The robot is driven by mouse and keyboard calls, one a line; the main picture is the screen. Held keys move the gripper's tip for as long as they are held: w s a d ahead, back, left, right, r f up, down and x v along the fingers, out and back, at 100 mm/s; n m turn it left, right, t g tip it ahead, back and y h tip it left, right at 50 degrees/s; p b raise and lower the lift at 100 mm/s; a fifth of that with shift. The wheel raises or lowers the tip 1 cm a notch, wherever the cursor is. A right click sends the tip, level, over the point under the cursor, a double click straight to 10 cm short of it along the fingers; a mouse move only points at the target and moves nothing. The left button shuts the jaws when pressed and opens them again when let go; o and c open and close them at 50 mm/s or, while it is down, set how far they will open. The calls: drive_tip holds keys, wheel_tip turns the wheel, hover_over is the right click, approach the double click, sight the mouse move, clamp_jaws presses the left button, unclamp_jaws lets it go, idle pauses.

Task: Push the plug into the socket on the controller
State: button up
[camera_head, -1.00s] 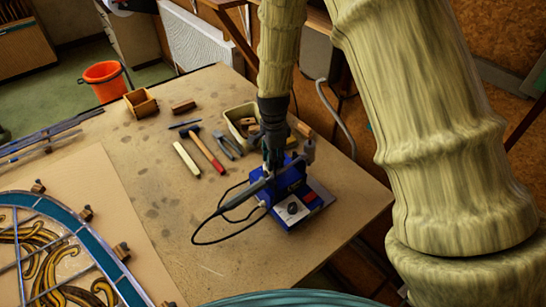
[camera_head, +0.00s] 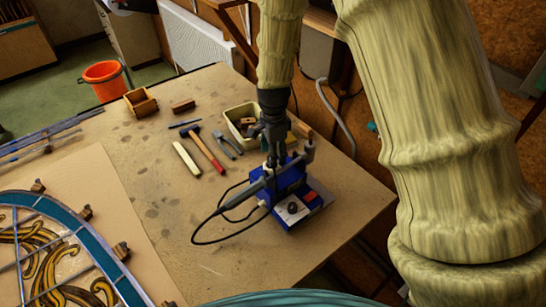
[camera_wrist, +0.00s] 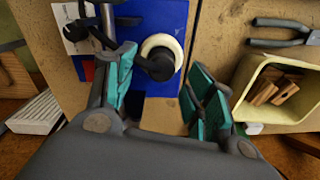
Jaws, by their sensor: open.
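The blue controller (camera_head: 288,207) stands near the table's right edge, with a dark knob and a red switch on its front. In the wrist view its blue casing (camera_wrist: 150,18) carries a pale round ring, with a black plug-like part (camera_wrist: 160,66) over it. I cannot tell how deeply that part is seated. My gripper (camera_head: 272,158) is above the back of the controller. In the wrist view my gripper (camera_wrist: 160,92) is open, its teal pads apart and nothing held between them. The black part lies beyond the gap, nearer the left pad.
A soldering iron (camera_head: 245,194) and its looped black cable lie at the controller's left. A pale bin (camera_head: 231,114), pliers (camera_head: 229,146) and a hammer (camera_head: 207,154) lie behind. The leaded panel (camera_head: 62,222) fills the left. The table's middle is clear.

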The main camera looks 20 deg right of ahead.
wheel_tip(320, 180, up, 9)
idle(0.4)
drive_tip(key=shift+r, duration=0.1)
idle(0.3)
